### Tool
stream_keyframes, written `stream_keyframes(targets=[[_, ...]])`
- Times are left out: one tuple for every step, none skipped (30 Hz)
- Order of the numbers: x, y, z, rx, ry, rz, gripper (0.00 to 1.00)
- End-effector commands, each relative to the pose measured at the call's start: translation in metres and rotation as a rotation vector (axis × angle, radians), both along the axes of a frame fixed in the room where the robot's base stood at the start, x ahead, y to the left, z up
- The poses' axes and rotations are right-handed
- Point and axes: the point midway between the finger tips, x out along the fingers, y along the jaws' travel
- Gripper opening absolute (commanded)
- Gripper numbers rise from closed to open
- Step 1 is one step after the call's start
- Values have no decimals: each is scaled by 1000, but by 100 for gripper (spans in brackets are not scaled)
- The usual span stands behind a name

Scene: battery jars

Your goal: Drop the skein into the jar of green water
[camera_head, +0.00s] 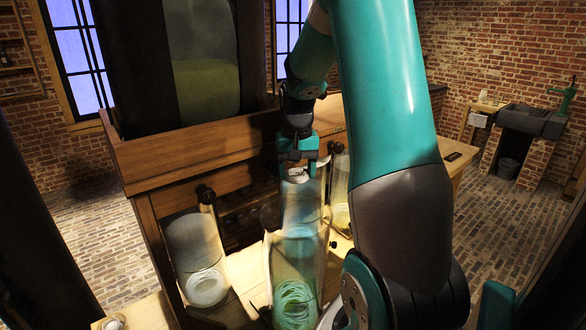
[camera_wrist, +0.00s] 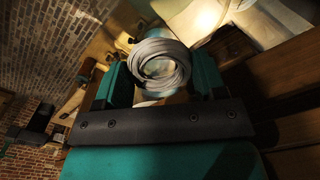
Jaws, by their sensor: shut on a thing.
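My gripper (camera_head: 298,152) points down above the jars and is shut on a pale grey skein (camera_head: 297,176). In the wrist view the skein (camera_wrist: 160,62) is a round coil of several loops between the two teal fingers. A tall glass jar with a green-looking bottom (camera_head: 295,302) stands at front centre, below and in front of my gripper. Pale green rings show low in it; I cannot tell whether they are a coil or the glass and water. The skein is above the jars, and I cannot tell which jar is directly under it.
A glass jar (camera_head: 196,250) with pale rings at its bottom stands left. Another jar (camera_head: 341,190) with yellowish liquid stands right, partly behind my arm. A wooden cabinet edge (camera_head: 200,150) and a large dark-framed tank (camera_head: 205,85) rise behind. Dark knobs stand near the jars.

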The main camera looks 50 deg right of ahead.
Motion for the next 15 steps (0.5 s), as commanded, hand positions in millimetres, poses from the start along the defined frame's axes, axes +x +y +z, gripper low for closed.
stream_keyframes(targets=[[0, 0, -12, 1, 1, -1, 42], [0, 0, -16, 1, 1, -1, 42], [0, 0, -22, 1, 1, -1, 42], [0, 0, -25, 1, 1, -1, 42], [0, 0, -29, 1, 1, -1, 42], [0, 0, -33, 1, 1, 0, 42], [0, 0, -36, 1, 1, 0, 42], [0, 0, -38, 1, 1, 0, 42], [0, 0, -40, 1, 1, 1, 42], [0, 1, -41, 1, 1, 1, 42], [0, 1, -42, 1, 1, 1, 42], [0, 1, -42, 1, 1, 2, 42], [0, 1, -42, 1, 1, 2, 42], [0, 1, -42, 1, 1, 2, 42], [1, 1, -41, 1, 1, 2, 42]])
